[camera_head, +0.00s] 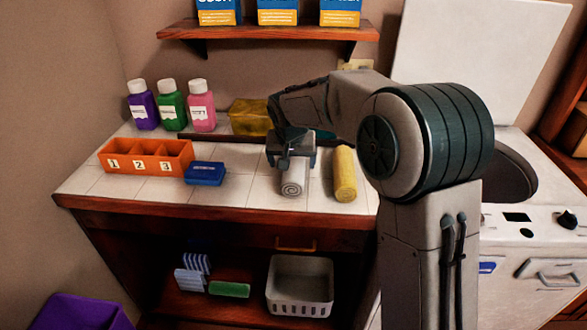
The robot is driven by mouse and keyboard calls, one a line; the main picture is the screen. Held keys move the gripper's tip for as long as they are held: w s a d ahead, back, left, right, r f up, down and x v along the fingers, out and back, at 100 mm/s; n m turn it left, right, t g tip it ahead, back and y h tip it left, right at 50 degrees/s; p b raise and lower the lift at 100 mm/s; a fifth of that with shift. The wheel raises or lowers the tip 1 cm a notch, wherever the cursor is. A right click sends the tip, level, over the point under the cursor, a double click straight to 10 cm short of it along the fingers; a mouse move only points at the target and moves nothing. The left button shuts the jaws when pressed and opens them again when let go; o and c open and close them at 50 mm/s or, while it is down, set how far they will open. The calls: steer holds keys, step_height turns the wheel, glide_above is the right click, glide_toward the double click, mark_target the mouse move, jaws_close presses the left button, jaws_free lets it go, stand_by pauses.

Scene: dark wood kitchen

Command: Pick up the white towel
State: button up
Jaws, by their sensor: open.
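The white towel (291,187) is a rolled cylinder lying on the tiled counter, with its spiral end toward me. My gripper (291,160) is over the towel from above, around its middle or far part. The jaws are open, and the arm reaches in from the right. I cannot tell whether the fingers touch the towel. The gripper hides the towel's far part.
A rolled yellow towel (344,174) lies close on the right. A blue box (205,174) and an orange numbered tray (148,158) are on the left. Purple, green and pink bottles (202,112) stand behind. A white washer (530,255) is at right.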

mark_target(294, 162)
steer(key=x, duration=0.4)
steer(key=shift+w+d, duration=0.2)
steer(key=c, duration=1.2)
steer(key=shift+o, duration=0.2)
steer(key=shift+r, duration=0.1)
